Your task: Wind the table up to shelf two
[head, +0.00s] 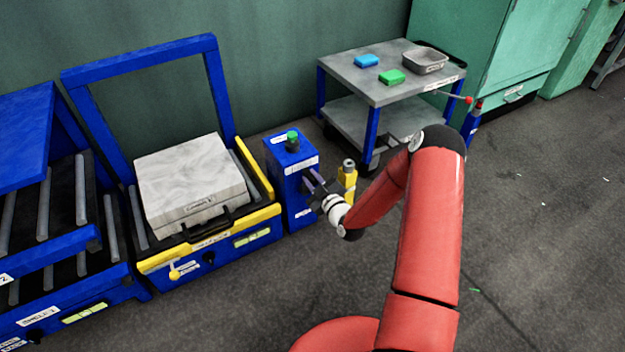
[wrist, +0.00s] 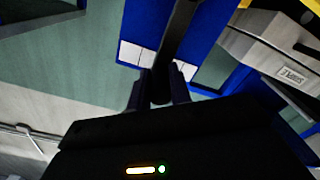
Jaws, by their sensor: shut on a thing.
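The table (head: 208,237) is a blue frame with yellow edges and rollers, carrying a pale grey mould block with a black handle. The blue rack (head: 98,240) stands at left with rollers on more than one level; a lower label reads like "SHELF 1" (head: 38,316), and a higher label (head: 5,278) is cut off. My gripper (head: 312,184) is at the side of the blue post (head: 290,165) with a green button, right of the table. In the wrist view my gripper (wrist: 161,88) is shut on a dark bar (wrist: 180,40) before the blue post; its far end is unclear.
A yellow post (head: 347,182) with a grey top stands close to my gripper. Behind it, a grey trolley (head: 385,90) holds a blue block (head: 366,60), a green block (head: 391,77) and a grey tray (head: 425,62).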

